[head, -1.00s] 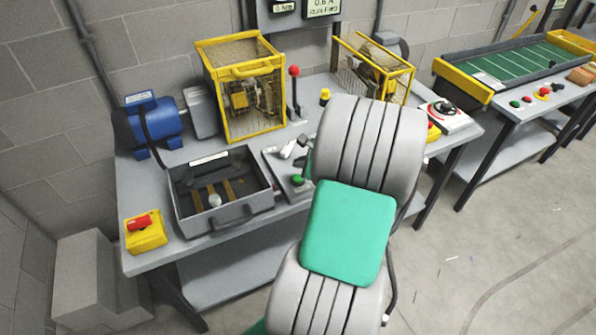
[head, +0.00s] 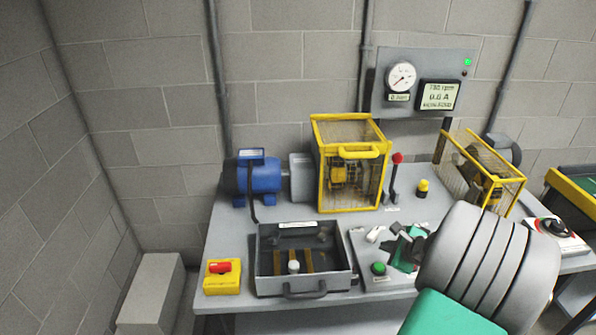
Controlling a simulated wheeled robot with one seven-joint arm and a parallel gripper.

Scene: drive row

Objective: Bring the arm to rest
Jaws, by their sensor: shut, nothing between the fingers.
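My arm comes in from the lower right, with grey ribbed links and green parts. My gripper (head: 396,233) is partly visible at the end of the arm, over the grey control panel (head: 362,240) on the bench. It is small and partly hidden by my own arm. Its fingers look together and nothing shows between them. I cannot tell whether it touches the panel.
The grey bench (head: 225,225) carries a blue motor (head: 259,178), a yellow mesh cage (head: 350,165), a red-knobbed lever (head: 395,180), an open grey box (head: 300,285) and a yellow switch box (head: 222,284). A gauge and display board (head: 425,80) stands behind.

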